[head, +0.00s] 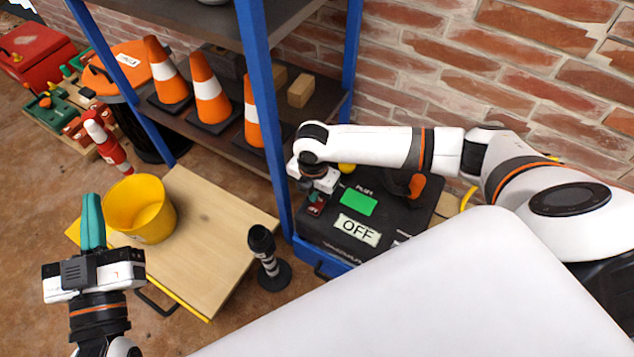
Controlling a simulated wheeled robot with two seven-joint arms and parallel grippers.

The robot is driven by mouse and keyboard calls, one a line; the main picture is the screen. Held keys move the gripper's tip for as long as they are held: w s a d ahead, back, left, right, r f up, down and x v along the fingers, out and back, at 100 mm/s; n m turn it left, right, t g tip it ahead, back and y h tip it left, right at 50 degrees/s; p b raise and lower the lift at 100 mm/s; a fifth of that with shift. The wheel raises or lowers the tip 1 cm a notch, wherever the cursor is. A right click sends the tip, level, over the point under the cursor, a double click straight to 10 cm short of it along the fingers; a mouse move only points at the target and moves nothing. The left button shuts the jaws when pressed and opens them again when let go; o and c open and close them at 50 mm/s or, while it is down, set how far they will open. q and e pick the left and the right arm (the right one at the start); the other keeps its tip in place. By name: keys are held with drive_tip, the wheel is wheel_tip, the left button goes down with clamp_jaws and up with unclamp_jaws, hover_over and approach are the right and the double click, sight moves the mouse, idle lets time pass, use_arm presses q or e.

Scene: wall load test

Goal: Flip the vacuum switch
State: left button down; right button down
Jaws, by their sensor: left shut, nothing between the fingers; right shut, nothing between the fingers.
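The vacuum unit is a black box (400,206) against the wall, with a green label (358,202), a white "OFF" label (358,229) and an orange handle on top. A small red switch (316,206) sits at its left front, partly hidden by my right gripper. My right gripper (314,192) is shut with its fingertips at or just above the switch; I cannot tell whether they touch it. My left gripper (93,222) is shut and empty, pointing up at the lower left, far from the box.
A blue-framed shelf (262,95) with orange cones (210,92) stands directly left of the box. A yellow bucket (140,208) sits on a wooden board (210,235) near my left gripper. A black post (264,256) stands in front. A brick wall (540,60) is behind.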

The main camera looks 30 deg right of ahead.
drive_tip(key=shift+r+p, duration=0.65)
drive_tip(key=shift+p, duration=0.05)
drive_tip(key=shift+r+p, duration=0.25)
drive_tip(key=shift+p, duration=0.15)
use_arm(q)
wheel_tip(320, 180, down, 10)
drive_tip(key=s+a+g+y, duration=0.2)
drive_tip(key=g, duration=0.5)
use_arm(e)
drive_tip(key=shift+r, duration=0.2)
